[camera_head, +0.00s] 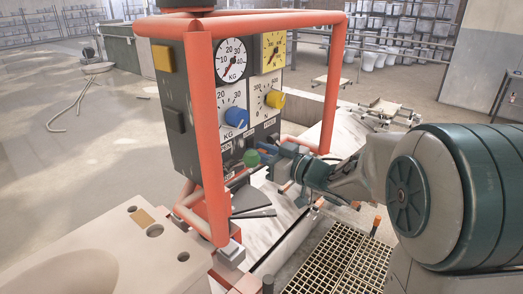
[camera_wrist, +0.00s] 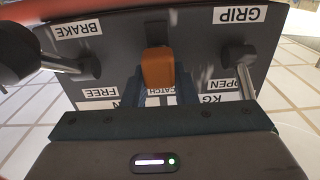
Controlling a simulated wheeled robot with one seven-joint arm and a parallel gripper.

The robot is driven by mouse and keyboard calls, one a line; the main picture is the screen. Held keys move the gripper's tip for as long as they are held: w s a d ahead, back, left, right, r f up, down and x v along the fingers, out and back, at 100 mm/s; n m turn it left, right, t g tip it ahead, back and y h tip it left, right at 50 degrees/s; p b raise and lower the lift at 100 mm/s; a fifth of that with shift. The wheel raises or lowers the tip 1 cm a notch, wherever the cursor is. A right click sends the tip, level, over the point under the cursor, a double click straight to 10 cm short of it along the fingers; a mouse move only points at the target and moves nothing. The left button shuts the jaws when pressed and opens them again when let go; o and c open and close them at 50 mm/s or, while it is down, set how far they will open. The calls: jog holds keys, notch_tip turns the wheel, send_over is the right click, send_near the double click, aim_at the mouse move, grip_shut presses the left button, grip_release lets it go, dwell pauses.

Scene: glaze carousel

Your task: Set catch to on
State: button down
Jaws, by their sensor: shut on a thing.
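The catch (camera_wrist: 158,68) is an orange lever or knob on the dark control panel, at the centre of the wrist view. My gripper (camera_wrist: 158,90) is shut on the catch, one finger at each side. In the head view my gripper (camera_head: 277,158) reaches the lower part of the gauge box (camera_head: 186,135) from the right. The catch is hidden there behind my gripper. I cannot tell which position the catch is in.
A lever with a round knob (camera_wrist: 18,45) beside BRAKE and FREE stands close on the left. Another lever (camera_wrist: 240,65) by GRIP and OPEN is close on the right. A green ball knob (camera_head: 251,158) and the red tube frame (camera_head: 209,140) crowd my gripper.

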jog(key=shift+f+b, duration=0.5)
jog(key=shift+f, duration=0.75)
jog(key=c, duration=1.2)
grip_release()
jog(key=shift+o, duration=0.2)
jog(key=shift+d, duration=0.15)
jog(key=b+v, duration=0.2)
jog(key=v, duration=1.1)
jog(key=shift+s+d, duration=0.15)
jog(key=shift+s, duration=0.15)
